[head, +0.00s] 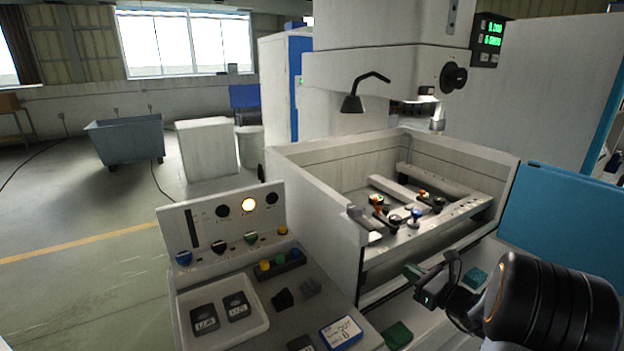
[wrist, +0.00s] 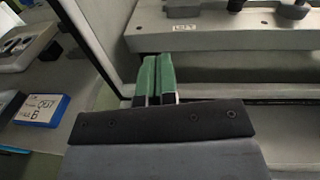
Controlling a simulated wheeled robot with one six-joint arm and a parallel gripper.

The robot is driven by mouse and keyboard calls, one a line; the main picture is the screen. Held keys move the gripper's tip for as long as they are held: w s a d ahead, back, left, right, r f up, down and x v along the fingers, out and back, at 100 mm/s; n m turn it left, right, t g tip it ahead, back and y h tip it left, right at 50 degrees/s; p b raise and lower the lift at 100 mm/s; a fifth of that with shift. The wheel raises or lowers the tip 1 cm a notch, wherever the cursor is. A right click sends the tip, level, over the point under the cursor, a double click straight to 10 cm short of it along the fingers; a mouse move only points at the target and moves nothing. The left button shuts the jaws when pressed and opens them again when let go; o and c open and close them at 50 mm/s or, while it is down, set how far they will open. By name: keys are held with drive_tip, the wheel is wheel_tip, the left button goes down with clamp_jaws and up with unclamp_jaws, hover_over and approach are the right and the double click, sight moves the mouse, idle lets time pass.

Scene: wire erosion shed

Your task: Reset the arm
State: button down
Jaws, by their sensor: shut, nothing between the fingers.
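My gripper (head: 414,273) is in the head view at the lower right, in front of the machine's open work tank (head: 320,200). In the wrist view my gripper (wrist: 156,78) shows two green-padded fingers side by side, shut, with nothing held between them. The fingers point toward the tank's front wall and the pale bed edge above it. I cannot tell whether the fingertips touch anything. My dark arm covers the lower right of the head view.
A control panel (head: 232,213) with knobs and a lit lamp stands left of the tank. A blue-edged label card (head: 341,333) lies on the console; it also shows in the wrist view (wrist: 41,109). Clamps sit inside the tank. A teal panel (head: 565,215) stands right. Floor at left is open.

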drive_tip(key=s+a+n+g, duration=0.3)
drive_tip(key=a+n, duration=0.2)
drive_tip(key=s+a+n+g, duration=0.4)
drive_tip(key=a+n, duration=0.1)
drive_tip(key=a, duration=0.1)
drive_tip(key=s+a+n+g+y, duration=0.1)
drive_tip(key=s+a+n+g, duration=0.2)
drive_tip(key=a+n, duration=0.1)
drive_tip(key=shift+s+a+r+n+g, duration=0.1)
drive_tip(key=shift+a+r+n+g, duration=0.1)
drive_tip(key=shift+a, duration=0.2)
drive_tip(key=shift+s+a+r+n+g, duration=0.1)
drive_tip(key=shift+a+r+n+g, duration=0.1)
drive_tip(key=shift+a, duration=0.2)
drive_tip(key=s+d+r+n+h, duration=0.1)
drive_tip(key=s+n+h, duration=0.8)
drive_tip(key=n, duration=0.5)
drive_tip(key=shift+s+d+n+g+h, duration=0.15)
drive_tip(key=shift+d+n+g+h, duration=0.15)
drive_tip(key=shift+d, duration=0.1)
